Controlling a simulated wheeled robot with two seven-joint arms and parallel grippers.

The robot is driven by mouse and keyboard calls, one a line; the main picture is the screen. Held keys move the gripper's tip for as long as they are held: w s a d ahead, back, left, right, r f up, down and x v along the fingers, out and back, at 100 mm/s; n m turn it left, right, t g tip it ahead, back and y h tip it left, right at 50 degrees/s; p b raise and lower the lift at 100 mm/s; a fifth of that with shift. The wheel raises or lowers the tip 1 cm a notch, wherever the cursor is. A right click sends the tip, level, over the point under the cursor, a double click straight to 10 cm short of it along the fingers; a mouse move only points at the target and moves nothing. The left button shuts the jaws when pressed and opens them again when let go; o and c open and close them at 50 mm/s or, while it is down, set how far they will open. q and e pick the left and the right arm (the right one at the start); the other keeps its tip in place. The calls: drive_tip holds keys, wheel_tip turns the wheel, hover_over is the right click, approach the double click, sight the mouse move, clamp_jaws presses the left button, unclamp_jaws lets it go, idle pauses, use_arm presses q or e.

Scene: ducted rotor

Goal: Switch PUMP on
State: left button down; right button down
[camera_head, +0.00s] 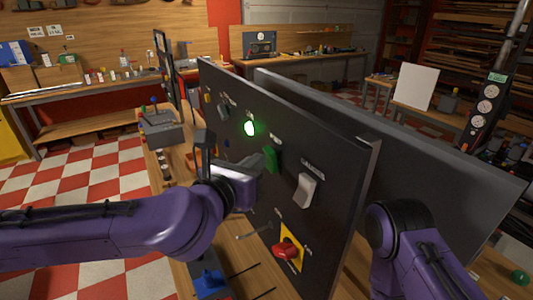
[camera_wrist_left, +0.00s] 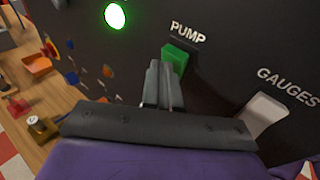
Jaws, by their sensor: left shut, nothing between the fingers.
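The black panel (camera_head: 225,90) stands upright on a wooden bench. The green PUMP rocker switch (camera_head: 270,158) sits on its face, and in the left wrist view it (camera_wrist_left: 175,58) is just below the white PUMP label (camera_wrist_left: 188,33). My left gripper (camera_head: 260,164) is shut and empty, its fingertips close to the PUMP switch. In the left wrist view the closed fingers (camera_wrist_left: 158,78) overlap the switch's lower left edge. I cannot tell whether they touch it or which way the rocker is set. My right gripper is out of view; only my purple right arm shows.
A lit green lamp (camera_head: 250,129) is left of PUMP. The pale GAUGES rocker (camera_head: 305,190) is to the right. A red knob on a yellow plate (camera_head: 288,250) is lower down. A second dark panel (camera_head: 420,150) stands behind. Small parts (camera_wrist_left: 38,65) lie on the bench.

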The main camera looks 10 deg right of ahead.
use_arm(q)
drive_tip(key=shift+d+r, duration=0.1)
drive_tip(key=shift+d, duration=0.15)
drive_tip(key=shift+a, duration=0.1)
idle(0.4)
drive_tip(key=shift+s+a+f+b, duration=0.25)
drive_tip(key=shift+a+f+b, duration=0.1)
drive_tip(key=shift+a, duration=0.4)
drive_tip(key=shift+f, duration=0.1)
drive_tip(key=a, duration=0.1)
drive_tip(key=s+a+f+b, duration=0.1)
drive_tip(key=a+f, duration=0.1)
drive_tip(key=a, duration=0.1)
drive_tip(key=shift+s+b, duration=0.35)
